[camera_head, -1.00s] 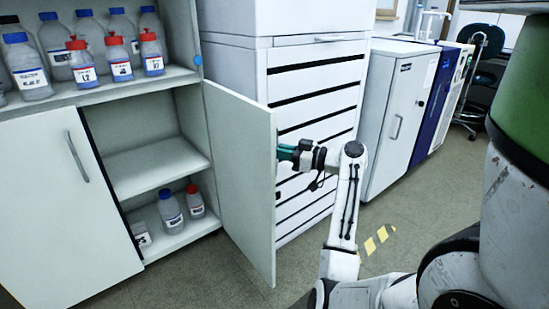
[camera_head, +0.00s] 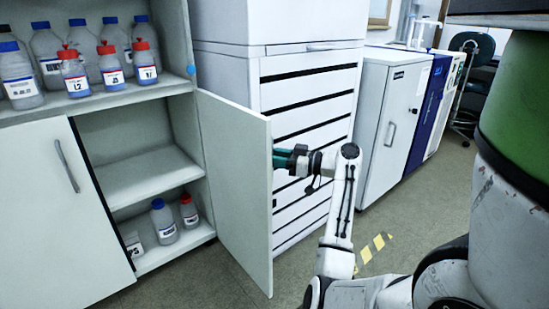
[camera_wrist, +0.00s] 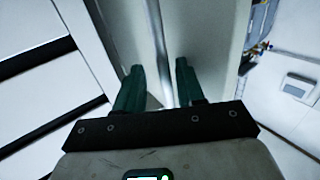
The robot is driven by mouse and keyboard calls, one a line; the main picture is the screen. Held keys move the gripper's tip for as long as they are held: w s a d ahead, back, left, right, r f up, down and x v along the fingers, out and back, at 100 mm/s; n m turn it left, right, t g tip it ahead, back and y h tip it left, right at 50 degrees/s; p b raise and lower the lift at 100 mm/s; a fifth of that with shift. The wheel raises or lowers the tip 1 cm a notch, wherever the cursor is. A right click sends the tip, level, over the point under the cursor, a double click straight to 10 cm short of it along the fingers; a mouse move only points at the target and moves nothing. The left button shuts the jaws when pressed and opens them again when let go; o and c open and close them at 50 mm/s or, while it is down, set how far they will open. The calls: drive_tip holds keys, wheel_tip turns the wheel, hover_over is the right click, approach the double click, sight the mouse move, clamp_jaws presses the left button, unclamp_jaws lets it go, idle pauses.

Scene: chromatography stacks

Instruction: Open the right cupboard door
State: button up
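The right cupboard door (camera_head: 235,190) stands swung well out from the cupboard, showing its inner face in the head view. The compartment behind it is exposed. My gripper (camera_head: 281,159) is at the door's outer side, just past its free edge. In the wrist view the metal bar handle (camera_wrist: 160,45) on the door's outer face (camera_wrist: 205,35) runs between the two green fingers of my gripper (camera_wrist: 159,70). The fingers are apart, with gaps beside the bar. Whether either finger touches the bar is unclear. The handle is hidden in the head view.
The left cupboard door (camera_head: 50,220) is closed. Bottles stand on the upper shelf (camera_head: 100,101) and lower shelf (camera_head: 172,250). A white drawer cabinet (camera_head: 310,100) stands close behind the open door. Floor (camera_head: 190,285) is clear in front of the cupboard.

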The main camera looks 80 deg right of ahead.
drive_tip(key=shift+s, duration=0.1)
drive_tip(key=s+p, duration=0.3)
drive_tip(key=s, duration=0.7)
drive_tip(key=shift+s+a, duration=0.15)
drive_tip(key=shift+s, duration=0.25)
drive_tip(key=shift+f, duration=0.1)
